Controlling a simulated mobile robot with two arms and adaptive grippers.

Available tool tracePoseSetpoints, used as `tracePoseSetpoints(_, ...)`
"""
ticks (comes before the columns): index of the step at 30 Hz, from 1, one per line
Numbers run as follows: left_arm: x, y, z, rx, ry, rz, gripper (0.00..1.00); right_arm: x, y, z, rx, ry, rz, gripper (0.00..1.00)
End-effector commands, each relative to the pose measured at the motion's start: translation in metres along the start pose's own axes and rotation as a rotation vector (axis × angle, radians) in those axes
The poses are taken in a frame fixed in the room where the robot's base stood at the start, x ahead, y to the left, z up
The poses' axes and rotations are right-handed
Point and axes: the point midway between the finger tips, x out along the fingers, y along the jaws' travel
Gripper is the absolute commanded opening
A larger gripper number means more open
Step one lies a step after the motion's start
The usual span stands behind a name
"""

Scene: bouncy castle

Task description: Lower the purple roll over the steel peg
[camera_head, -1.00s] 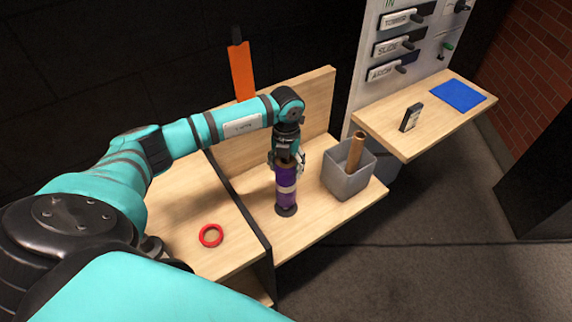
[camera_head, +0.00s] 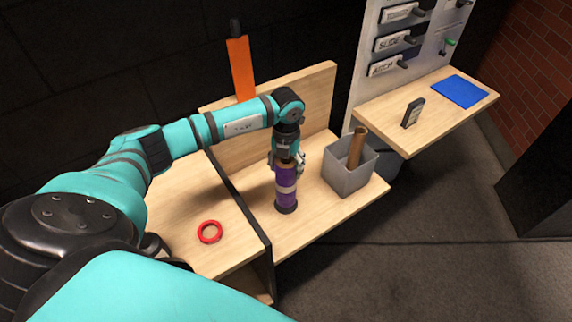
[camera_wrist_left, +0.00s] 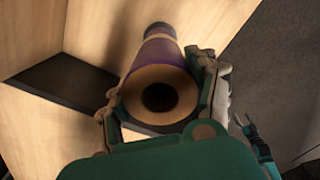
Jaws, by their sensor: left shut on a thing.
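The purple roll (camera_head: 287,186), with a pale band around its middle, stands upright on the wooden bench. My left gripper (camera_head: 287,161) comes from above and is shut on its upper end. In the left wrist view the roll (camera_wrist_left: 160,54) lies between the two fingers (camera_wrist_left: 160,92), its tan end ring and dark open hole facing the camera. A dark base (camera_head: 286,209) shows at the roll's lower end. The steel peg itself is not visible; the roll may hide it.
A grey bin (camera_head: 347,178) with a brown tube (camera_head: 357,147) stands close right of the roll. A red ring (camera_head: 209,232) lies on the left bench. A raised back panel (camera_head: 318,105) stands behind.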

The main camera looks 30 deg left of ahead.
Motion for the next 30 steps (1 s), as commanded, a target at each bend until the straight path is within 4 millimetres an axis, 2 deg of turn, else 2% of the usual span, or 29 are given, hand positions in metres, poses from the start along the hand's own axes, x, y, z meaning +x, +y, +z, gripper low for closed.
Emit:
tracePoseSetpoints(16,0.001,0.000,0.001,0.000,-0.002,-0.002,0.01,0.002,0.000,0.000,0.000,0.000,0.000,0.63)
tracePoseSetpoints(30,0.015,-0.001,0.001,0.000,-0.002,-0.002,0.01,0.013,0.000,0.001,0.000,0.000,0.000,0.63)
